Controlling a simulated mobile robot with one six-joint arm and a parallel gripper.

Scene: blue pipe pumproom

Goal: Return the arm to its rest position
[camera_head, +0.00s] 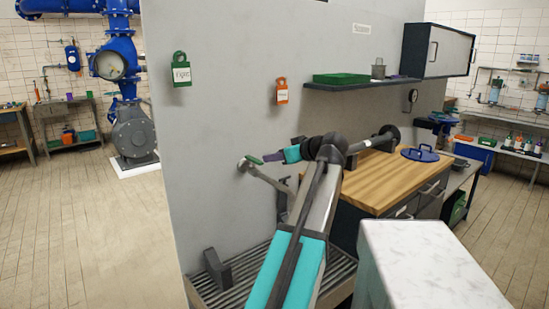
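My arm, with teal panels, rises from the bottom of the head view to a dark joint and bends left toward the grey partition wall. What appears to be my gripper (271,157) is the small purple-grey end beyond a short teal section. It is near a pipe (270,180) with a green-handled end at the wall. I cannot tell whether it touches the pipe or green handle. The fingers are too small to show whether they are open, shut or holding something.
A wooden-topped bench (392,180) with a blue lidlike object (420,153) stands right of my arm. A white marbled block (425,270) is in the right foreground. A shelf (360,84) juts from the wall above. A slatted grate (235,285) lies below; the left floor is clear.

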